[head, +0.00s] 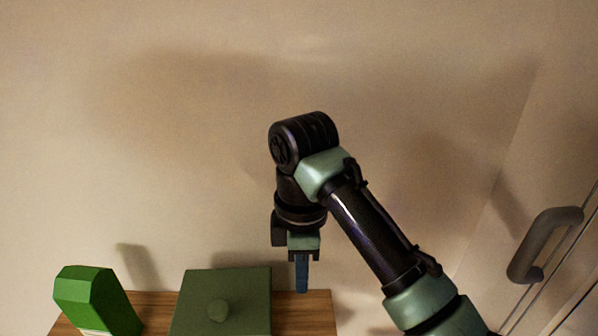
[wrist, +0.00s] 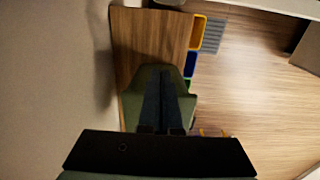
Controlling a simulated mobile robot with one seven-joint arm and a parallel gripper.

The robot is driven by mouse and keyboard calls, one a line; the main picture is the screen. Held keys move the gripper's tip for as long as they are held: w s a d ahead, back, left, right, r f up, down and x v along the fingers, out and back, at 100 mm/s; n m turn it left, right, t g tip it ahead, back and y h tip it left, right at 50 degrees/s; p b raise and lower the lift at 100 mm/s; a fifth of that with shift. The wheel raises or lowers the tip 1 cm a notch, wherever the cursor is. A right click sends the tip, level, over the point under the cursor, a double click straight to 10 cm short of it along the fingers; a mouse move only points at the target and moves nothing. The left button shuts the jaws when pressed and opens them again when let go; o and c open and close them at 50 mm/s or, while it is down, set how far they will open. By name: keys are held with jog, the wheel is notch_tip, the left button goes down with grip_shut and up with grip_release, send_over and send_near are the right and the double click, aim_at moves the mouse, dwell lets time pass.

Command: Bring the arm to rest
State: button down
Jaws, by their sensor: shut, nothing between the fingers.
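My arm comes in from the lower right in the head view and bends at its dark joint, with my gripper (head: 302,290) pointing down. The gripper's blue fingers are together and hold nothing. In the head view the tips hang in front of the wooden top (head: 305,318), right of a dark green box with a round knob (head: 190,300). I cannot tell from this view how high the tips are. In the wrist view the dark fingers of my gripper (wrist: 161,75) lie side by side, with the wooden top (wrist: 150,40) beyond them.
A bright green carton (head: 90,295) stands tilted-looking at the lower left. A grey handle (head: 535,245) sits on a pale door at right. The wrist view shows an orange-rimmed bin (wrist: 198,32), a blue bin (wrist: 191,64), a grey ribbed mat (wrist: 212,38) and a clear wooden surface (wrist: 260,100).

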jog(key=w+a+r+t+y, duration=0.1)
jog(key=a, duration=0.2)
jog(key=w+a+r+t+y, duration=0.1)
jog(key=a+r+t, duration=0.1)
jog(key=a, duration=0.1)
jog(key=w+a+r+t, duration=0.1)
jog(key=w+a, duration=0.1)
jog(key=a, duration=0.1)
jog(key=shift+w+r+m+y, duration=0.1)
jog(key=shift+r+m+y, duration=0.25)
jog(key=shift+m+y, duration=0.05)
jog(key=w+a+r+m+t+y, duration=0.15)
jog(key=a+r+t, duration=0.25)
jog(key=r, duration=0.4)
jog(key=a+r+m+t+y, duration=0.3)
jog(key=a+r+t, duration=0.15)
jog(key=r, duration=0.45)
jog(key=s+d+r+m+t, duration=0.4)
jog(key=d+r+t, duration=0.15)
jog(key=r, duration=0.45)
jog(key=s+d+r+m+t+h, duration=0.7)
jog(key=s+d+r+m+t, duration=0.2)
jog(key=s+d, duration=0.2)
jog(key=shift+s+d+r, duration=0.35)
jog(key=shift+s, duration=0.4)
